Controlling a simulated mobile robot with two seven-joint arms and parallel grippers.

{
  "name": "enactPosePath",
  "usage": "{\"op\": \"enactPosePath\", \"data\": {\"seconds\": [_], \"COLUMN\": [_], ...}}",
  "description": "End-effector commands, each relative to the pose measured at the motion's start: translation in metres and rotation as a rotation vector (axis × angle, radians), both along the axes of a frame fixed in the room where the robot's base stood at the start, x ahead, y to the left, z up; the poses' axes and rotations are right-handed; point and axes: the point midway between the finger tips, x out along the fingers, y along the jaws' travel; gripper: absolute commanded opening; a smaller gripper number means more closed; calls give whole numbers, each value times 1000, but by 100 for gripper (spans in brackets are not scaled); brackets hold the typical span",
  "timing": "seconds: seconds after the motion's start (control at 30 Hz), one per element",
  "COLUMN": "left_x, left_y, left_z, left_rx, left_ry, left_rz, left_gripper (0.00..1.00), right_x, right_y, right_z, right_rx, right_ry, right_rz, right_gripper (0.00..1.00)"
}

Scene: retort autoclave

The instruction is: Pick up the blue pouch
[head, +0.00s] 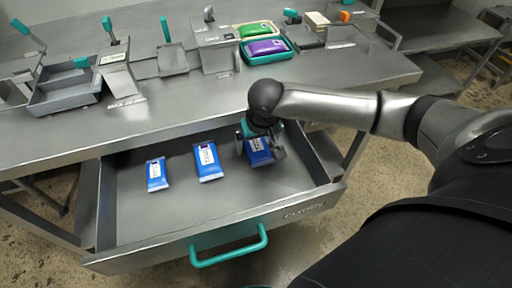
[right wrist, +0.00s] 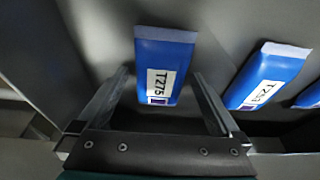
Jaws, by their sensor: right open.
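Several blue pouches with white labels lie in the open drawer (head: 130,212): one at the left (head: 157,174), one in the middle (head: 208,162) and one at the right (head: 260,152). My right gripper (head: 262,155) is open over the right pouch and partly hides it. In the right wrist view, that pouch (right wrist: 165,62), labelled T275, shows between and beyond the open fingers of the gripper (right wrist: 162,85). I cannot tell if the fingers touch it. Another pouch (right wrist: 268,75) lies to its right, and a third (right wrist: 312,95) is cut off at the edge. My left gripper is not in view.
The drawer has a teal handle (head: 229,246) and raised side walls. The steel worktop (head: 190,106) is above and behind it. On it stand a grey tray (head: 66,94), a teal tray with green and purple packs (head: 268,58), and several teal-handled fixtures. The drawer's front floor is bare.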

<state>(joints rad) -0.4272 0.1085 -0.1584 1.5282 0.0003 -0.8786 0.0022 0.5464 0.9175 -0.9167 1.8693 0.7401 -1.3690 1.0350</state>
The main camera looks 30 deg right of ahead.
Motion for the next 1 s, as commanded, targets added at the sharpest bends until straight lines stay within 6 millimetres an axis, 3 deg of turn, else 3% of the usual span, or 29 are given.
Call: {"op": "enactPosePath", "data": {"seconds": [0.23, 1.0], "left_x": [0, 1], "left_y": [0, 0], "left_z": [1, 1], "left_rx": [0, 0], "left_ry": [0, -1], "left_rz": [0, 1], "left_gripper": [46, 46], "right_x": [0, 0], "right_y": [0, 0], "right_z": [0, 0], "right_rx": [0, 0], "right_ry": [0, 0], "right_rz": [0, 0], "right_gripper": [100, 14]}}
